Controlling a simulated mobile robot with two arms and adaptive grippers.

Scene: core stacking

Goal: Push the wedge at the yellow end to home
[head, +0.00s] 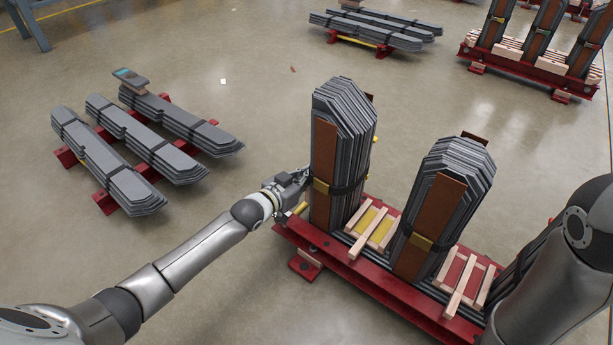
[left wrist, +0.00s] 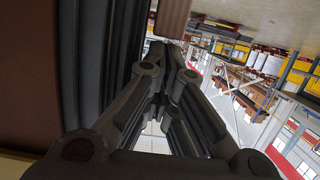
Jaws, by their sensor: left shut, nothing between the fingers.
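My left gripper (head: 302,180) is at the left side of the left upright stack of dark cores (head: 340,130), close against it; I cannot tell whether it touches. In the left wrist view its fingers (left wrist: 165,72) come together, shut and empty, beside dark core edges (left wrist: 95,60). A yellow bar (head: 299,208) shows just below the gripper at the left end of the red base (head: 350,268). Pale wooden strips (head: 372,228) lie over a yellow patch between the two stacks. I cannot make out for certain which piece is the wedge. My right gripper is out of view.
A second upright stack (head: 447,205) stands to the right on the same base. More pale strips (head: 465,283) lie beyond it, near my right arm. Flat core bundles (head: 145,140) rest on red supports at the left. The floor between is clear.

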